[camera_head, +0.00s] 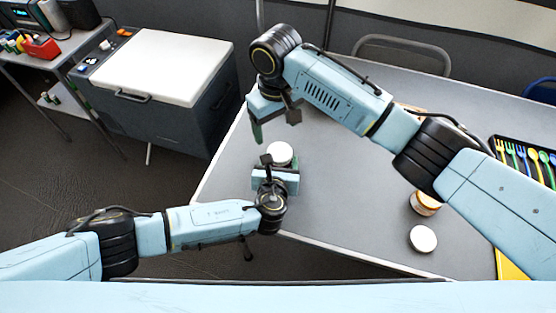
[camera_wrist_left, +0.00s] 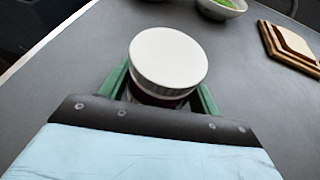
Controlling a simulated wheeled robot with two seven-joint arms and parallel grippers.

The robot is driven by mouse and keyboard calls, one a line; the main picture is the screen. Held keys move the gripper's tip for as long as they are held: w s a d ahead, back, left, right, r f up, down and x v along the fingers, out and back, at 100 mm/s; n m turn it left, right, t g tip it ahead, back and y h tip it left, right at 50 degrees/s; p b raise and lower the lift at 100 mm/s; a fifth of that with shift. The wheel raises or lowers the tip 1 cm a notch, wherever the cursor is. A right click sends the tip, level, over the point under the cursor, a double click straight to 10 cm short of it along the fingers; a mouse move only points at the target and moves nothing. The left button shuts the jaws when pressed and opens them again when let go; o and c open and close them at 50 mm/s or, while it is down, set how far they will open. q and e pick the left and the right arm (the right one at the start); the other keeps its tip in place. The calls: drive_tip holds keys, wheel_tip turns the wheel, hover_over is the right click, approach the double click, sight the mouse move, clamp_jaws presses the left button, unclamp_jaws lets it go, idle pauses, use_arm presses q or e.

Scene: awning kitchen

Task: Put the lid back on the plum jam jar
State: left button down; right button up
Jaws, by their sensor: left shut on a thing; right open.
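The plum jam jar shows in the left wrist view as a dark body (camera_wrist_left: 155,100) under a white lid (camera_wrist_left: 168,55). The lid covers the jar's mouth and looks about level; I cannot tell whether it is screwed tight. My left gripper (camera_head: 276,172) is shut on the jar, with a green finger on each side below the lid. In the head view the white lid (camera_head: 280,152) shows just beyond this gripper, near the table's left edge. My right gripper (camera_head: 274,119) is open and empty, above and slightly left of the lid, apart from it.
A jar with an orange-brown side (camera_head: 425,204) and a flat white disc (camera_head: 423,239) sit on the table at right, below my right forearm. A cutlery tray (camera_head: 527,158) is at far right. The left wrist view shows a bowl (camera_wrist_left: 222,10) and wooden boards (camera_wrist_left: 290,45).

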sight(280, 152)
drive_tip(key=n, duration=1.6)
drive_tip(key=shift+d, duration=0.2)
drive_tip(key=n, duration=0.5)
drive_tip(key=shift+d+f, duration=0.15)
drive_tip(key=shift+d, duration=0.1)
drive_tip(key=shift+s+f, duration=0.1)
drive_tip(key=shift+f, duration=3.9)
